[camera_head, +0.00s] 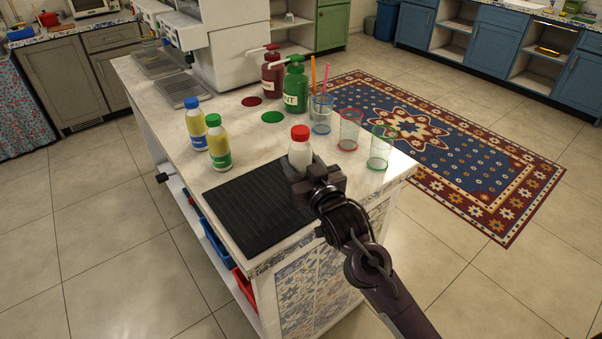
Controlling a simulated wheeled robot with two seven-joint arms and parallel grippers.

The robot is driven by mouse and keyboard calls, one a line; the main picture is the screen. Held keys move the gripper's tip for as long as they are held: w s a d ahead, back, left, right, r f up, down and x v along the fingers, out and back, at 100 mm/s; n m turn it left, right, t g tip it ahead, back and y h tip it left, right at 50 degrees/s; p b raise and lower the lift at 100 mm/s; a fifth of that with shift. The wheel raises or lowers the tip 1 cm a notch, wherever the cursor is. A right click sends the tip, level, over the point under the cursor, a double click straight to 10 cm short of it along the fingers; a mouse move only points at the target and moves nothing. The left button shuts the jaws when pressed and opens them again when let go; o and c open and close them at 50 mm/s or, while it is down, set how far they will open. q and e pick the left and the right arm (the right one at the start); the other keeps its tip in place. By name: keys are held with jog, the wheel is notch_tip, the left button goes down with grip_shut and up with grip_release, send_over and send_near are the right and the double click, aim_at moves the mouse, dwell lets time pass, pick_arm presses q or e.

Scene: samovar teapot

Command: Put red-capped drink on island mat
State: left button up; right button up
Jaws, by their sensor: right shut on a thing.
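The red-capped drink (300,146) is a white bottle with a red cap, upright at the right edge of the mat. My right gripper (303,175) is shut on it, reaching in from the lower right and hiding its lower part. I cannot tell whether its base touches the surface. The island mat (252,213) is a black ribbed rectangle at the near end of the white island counter (176,121). Its right corner is partly hidden by my gripper, and the part in view is bare. My left gripper is not in view.
A blue-capped bottle (196,128) and a green-capped bottle (218,147) stand left behind the mat. Blue, red and green-rimmed glasses (321,115) (349,130) (381,148) stand to the right. Red and green pump bottles (272,75) (295,90) and a white machine (230,45) stand farther back.

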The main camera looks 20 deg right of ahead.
jog(key=shift+f, duration=1.45)
jog(key=shift+f, duration=0.15)
jog(key=o, duration=1.1)
jog(key=shift+s+d+b, duration=0.2)
jog(key=shift+s+d, duration=0.05)
jog(key=shift+s, duration=1.75)
jog(key=shift+s+d+b, duration=0.2)
jog(key=shift+s+b, duration=0.05)
jog(key=shift+s, duration=1.75)
jog(key=shift+s+d+b, duration=0.2)
jog(key=shift+s+d, duration=0.05)
jog(key=shift+s, duration=1.75)
